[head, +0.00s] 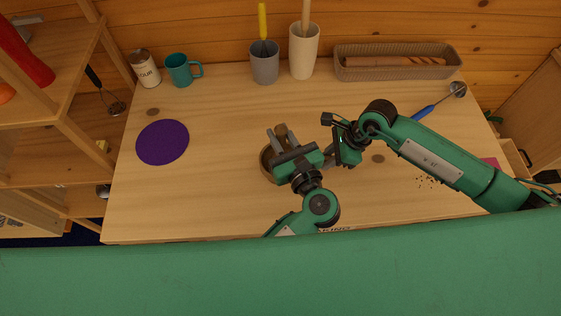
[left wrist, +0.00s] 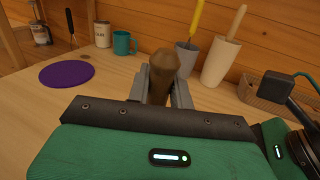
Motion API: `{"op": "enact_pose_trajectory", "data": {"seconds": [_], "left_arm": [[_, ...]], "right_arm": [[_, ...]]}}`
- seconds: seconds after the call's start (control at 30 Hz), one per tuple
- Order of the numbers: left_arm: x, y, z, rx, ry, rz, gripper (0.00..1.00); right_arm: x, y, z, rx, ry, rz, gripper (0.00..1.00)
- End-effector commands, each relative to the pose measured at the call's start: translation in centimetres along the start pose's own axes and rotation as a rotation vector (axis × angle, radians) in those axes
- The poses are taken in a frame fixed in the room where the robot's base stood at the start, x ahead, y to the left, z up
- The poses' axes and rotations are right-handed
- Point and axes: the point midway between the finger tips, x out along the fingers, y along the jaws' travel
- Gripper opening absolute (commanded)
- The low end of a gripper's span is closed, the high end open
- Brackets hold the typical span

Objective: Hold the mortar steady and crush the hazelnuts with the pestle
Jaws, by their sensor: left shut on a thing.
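The mortar is a brown round bowl (head: 266,166) on the table, mostly covered by my left gripper in the head view. My left gripper (head: 278,134) is over it, shut on the brown wooden pestle (head: 281,130). In the left wrist view the pestle (left wrist: 163,75) stands up between the grey fingers of my left gripper (left wrist: 160,88), its rounded knob on top. My right gripper (head: 328,158) is low at the right side of the mortar; its fingertips are partly hidden, so I cannot tell whether they grip the rim. The hazelnuts are hidden.
A purple round mat (head: 163,142) lies to the left. A flour tin (head: 145,68), teal mug (head: 180,70), grey cup (head: 264,64), cream holder (head: 303,52) and basket (head: 395,62) line the back. A blue-handled ladle (head: 438,102) lies right. The left-middle table is clear.

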Motion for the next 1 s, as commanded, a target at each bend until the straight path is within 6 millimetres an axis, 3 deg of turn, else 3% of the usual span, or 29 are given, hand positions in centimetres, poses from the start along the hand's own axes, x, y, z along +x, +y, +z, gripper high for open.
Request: {"op": "enact_pose_trajectory", "data": {"seconds": [0.23,0.67,1.0], "left_arm": [[0.0,0.0,-0.4,0.001,0.000,0.000,0.00],[0.1,0.0,-3.4,0.001,0.000,0.001,0.00],[0.2,-0.2,-2.8,-0.003,-0.001,0.001,0.00]], "right_arm": [[0.0,0.0,0.0,0.000,0.000,0.000,0.00],[0.0,0.0,0.0,0.000,-0.001,0.000,0.00],[0.0,0.0,0.0,0.000,-0.001,0.000,0.00]]}}
